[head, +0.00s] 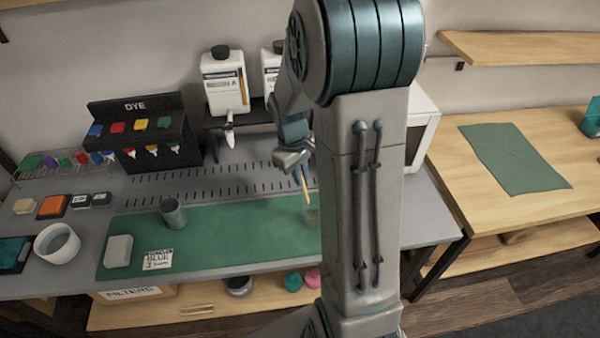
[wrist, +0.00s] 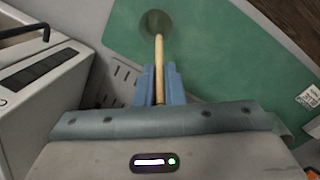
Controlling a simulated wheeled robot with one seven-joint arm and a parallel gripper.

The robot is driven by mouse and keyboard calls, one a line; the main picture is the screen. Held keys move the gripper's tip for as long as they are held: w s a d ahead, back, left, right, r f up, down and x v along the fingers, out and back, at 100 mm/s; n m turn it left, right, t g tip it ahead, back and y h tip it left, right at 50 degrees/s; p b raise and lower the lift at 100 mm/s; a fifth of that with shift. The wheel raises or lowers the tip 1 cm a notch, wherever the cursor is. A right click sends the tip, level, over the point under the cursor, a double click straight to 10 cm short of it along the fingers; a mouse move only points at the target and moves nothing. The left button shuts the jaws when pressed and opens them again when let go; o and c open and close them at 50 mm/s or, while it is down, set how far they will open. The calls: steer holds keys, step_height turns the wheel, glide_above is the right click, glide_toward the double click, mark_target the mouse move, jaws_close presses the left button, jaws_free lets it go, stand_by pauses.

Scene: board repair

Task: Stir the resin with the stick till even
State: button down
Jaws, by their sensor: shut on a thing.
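My gripper (head: 302,166) is shut on a wooden stick (head: 304,185) above the right part of the green mat. The stick slants down into a clear cup (head: 311,215) standing on the mat, partly hidden by my arm. In the wrist view the stick (wrist: 159,70) runs from between the blue fingertips (wrist: 160,85) to the cup (wrist: 155,25), and its lower end lies within the cup's outline. The resin's colour and evenness are too small to tell.
A grey metal cup (head: 173,213), a grey block (head: 118,250) and a "BLUE" card (head: 158,260) are on the green mat (head: 225,240). A dye rack (head: 140,125) and white dispensers (head: 225,80) stand behind. A white box-shaped machine (wrist: 40,80) is close beside my gripper.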

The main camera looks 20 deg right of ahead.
steer(key=shift+r+p, duration=1.65)
steer(key=shift+r, duration=0.75)
